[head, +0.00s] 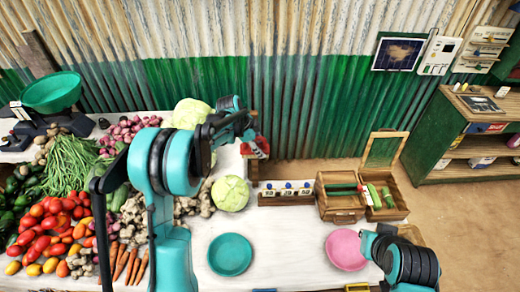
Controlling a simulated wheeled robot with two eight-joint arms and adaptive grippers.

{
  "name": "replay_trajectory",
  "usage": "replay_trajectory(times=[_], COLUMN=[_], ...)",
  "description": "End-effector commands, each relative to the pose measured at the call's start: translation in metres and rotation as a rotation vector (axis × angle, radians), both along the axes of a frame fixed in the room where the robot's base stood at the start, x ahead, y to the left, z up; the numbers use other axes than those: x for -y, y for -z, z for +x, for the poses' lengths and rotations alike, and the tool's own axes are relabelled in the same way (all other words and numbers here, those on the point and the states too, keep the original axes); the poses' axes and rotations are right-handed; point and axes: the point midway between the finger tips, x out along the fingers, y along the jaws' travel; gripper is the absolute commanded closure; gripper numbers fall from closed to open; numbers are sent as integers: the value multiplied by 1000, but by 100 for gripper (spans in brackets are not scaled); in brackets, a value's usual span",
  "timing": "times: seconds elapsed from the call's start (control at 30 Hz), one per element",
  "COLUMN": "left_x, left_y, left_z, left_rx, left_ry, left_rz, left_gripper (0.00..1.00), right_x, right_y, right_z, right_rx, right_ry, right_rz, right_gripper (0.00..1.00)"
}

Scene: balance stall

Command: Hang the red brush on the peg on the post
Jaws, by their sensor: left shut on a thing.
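My left arm reaches up across the stall, and its gripper (248,134) is shut on the red brush (257,147), above the back part of the white counter. The brush shows as a small red and pale patch just below the gripper; the rest of it is hidden. A brown wooden post (253,172) stands directly behind and below the brush. The peg cannot be made out, and I cannot tell whether the brush touches it. Part of my right arm shows at the lower right; its gripper is not visible.
A row of weights (286,192) and an open wooden box (341,206) stand right of the post. A cabbage (230,193) sits close on its left. A teal plate (230,255) and a pink plate (346,250) lie in front. Vegetables crowd the left; the counter between the plates is clear.

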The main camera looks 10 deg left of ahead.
Motion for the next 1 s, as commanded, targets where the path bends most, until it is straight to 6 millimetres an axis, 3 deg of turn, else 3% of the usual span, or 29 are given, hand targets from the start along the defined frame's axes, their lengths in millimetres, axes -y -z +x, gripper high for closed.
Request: replay_trajectory(times=[0.8, 1.0], left_x=[-16, -19], left_y=[3, 11], left_z=[50, 59], left_rx=[1, 1], left_ry=[-2, -3], left_rz=[3, 3], left_gripper=[86, 86], right_x=[0, 0], right_y=[-14, -6], right_z=[0, 0], right_rx=[0, 0], right_ry=[0, 0], right_rz=[0, 0], right_gripper=[100, 100])
